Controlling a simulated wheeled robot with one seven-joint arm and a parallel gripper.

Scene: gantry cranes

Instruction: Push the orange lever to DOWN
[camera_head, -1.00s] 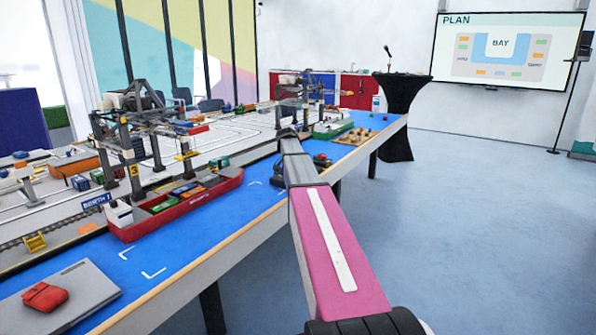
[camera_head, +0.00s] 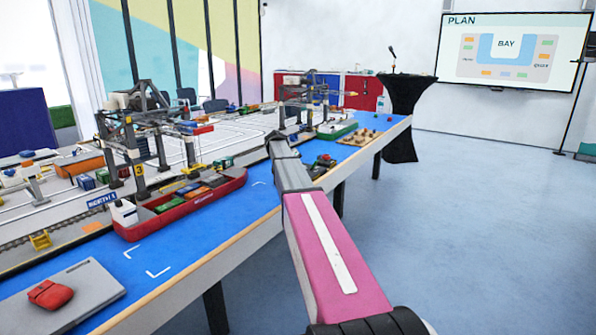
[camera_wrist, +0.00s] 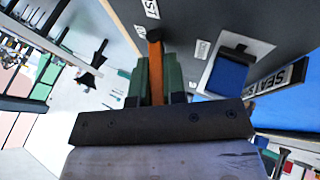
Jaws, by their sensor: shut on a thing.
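In the wrist view the orange lever (camera_wrist: 155,60) stands up between the two dark green fingers of my gripper (camera_wrist: 154,75). My gripper is shut on the lever, with its upper part showing beyond the fingertips.
In the head view a red ship (camera_head: 180,212) and gantry cranes (camera_head: 140,130) stand left of my arm. Open floor (camera_head: 460,230) lies right.

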